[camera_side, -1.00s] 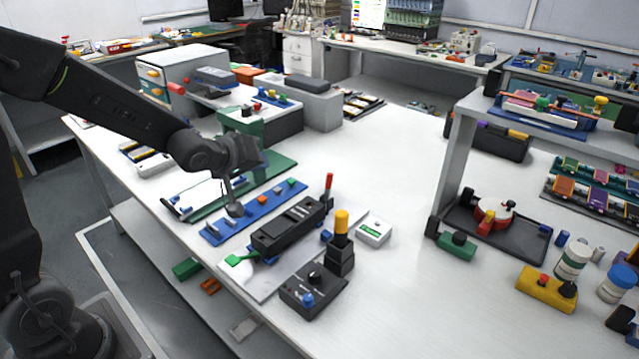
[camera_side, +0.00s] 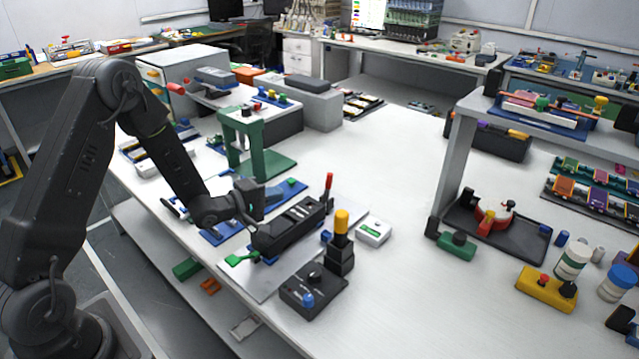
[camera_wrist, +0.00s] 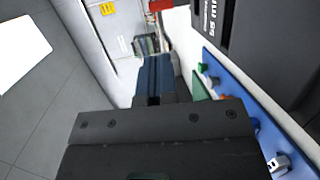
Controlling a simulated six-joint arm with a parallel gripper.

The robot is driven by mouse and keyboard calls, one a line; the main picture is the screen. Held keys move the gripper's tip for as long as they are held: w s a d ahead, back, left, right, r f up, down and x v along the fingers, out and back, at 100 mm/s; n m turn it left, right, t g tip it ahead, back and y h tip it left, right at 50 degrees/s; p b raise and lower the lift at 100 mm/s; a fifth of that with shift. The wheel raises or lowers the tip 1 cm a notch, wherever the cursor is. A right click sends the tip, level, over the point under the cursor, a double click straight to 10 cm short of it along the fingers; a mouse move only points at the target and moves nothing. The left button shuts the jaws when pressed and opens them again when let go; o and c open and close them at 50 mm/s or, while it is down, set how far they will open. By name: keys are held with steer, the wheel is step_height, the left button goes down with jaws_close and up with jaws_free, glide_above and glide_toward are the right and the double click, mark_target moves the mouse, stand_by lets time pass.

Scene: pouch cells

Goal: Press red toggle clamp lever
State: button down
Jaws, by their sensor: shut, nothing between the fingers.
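The red toggle clamp lever (camera_side: 329,182) stands upright at the far right end of the black fixture (camera_side: 290,224) in the side view. The fixture lies on a light grey plate (camera_side: 254,280) and has a green handle (camera_side: 241,259) at its near left end. My gripper (camera_side: 255,226) is beside the left end of the black fixture, well away from the red lever. In the wrist view my gripper (camera_wrist: 155,62) is shut with nothing in it, and the fixture (camera_wrist: 275,45) fills the upper right.
A blue board (camera_side: 222,233) with small parts lies behind my gripper; it also shows in the wrist view (camera_wrist: 245,107). A green stand (camera_side: 266,163) is behind it. A black control box with a yellow-topped post (camera_side: 341,225) stands near the fixture. The table's middle is clear.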

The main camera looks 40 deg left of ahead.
mark_target(327, 181)
steer(key=x, duration=1.4)
steer(key=shift+d, duration=0.1)
steer(key=shift+w, duration=0.1)
